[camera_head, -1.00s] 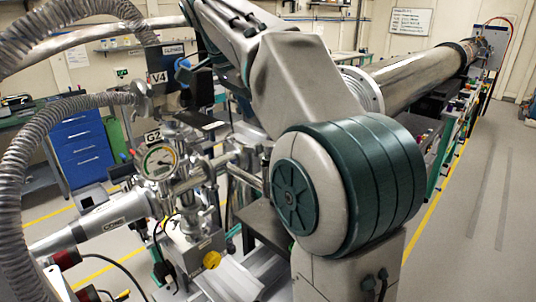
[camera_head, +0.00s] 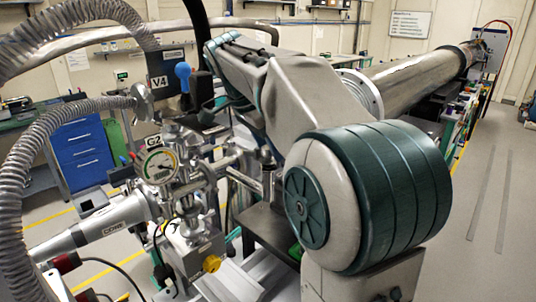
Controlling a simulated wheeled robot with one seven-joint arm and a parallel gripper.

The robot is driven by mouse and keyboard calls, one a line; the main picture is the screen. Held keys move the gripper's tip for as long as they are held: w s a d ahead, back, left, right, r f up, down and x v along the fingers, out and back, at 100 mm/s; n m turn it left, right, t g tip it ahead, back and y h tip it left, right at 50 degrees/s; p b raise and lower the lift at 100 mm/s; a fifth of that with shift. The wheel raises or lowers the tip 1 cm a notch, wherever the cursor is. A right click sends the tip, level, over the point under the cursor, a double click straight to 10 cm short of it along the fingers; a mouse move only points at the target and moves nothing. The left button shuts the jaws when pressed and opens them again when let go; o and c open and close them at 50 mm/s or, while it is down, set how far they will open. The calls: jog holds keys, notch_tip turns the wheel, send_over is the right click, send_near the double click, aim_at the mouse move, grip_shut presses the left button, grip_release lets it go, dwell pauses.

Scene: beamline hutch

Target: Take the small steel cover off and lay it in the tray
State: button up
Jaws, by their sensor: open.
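I cannot make out the small steel cover or the tray in the head view. My own arm fills the middle and right of the picture and hides much of the bench behind it. I cannot pick out my gripper or its fingertips. Left of the arm stands a steel vacuum assembly with a round dial gauge (camera_head: 159,166) labelled G2. Above it is a valve box (camera_head: 162,84) labelled V4, with a blue knob (camera_head: 182,72) beside it.
Ribbed metal hoses (camera_head: 22,165) curve down the left side. A steel pipe (camera_head: 105,218) reaches in from the left. A large beam pipe (camera_head: 415,78) runs to the back right. A blue drawer cabinet (camera_head: 82,150) stands behind. Floor is clear at the far right.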

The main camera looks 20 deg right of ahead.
jog(key=c, duration=1.1)
jog(key=shift+o, duration=0.2)
jog(key=shift+r, duration=0.15)
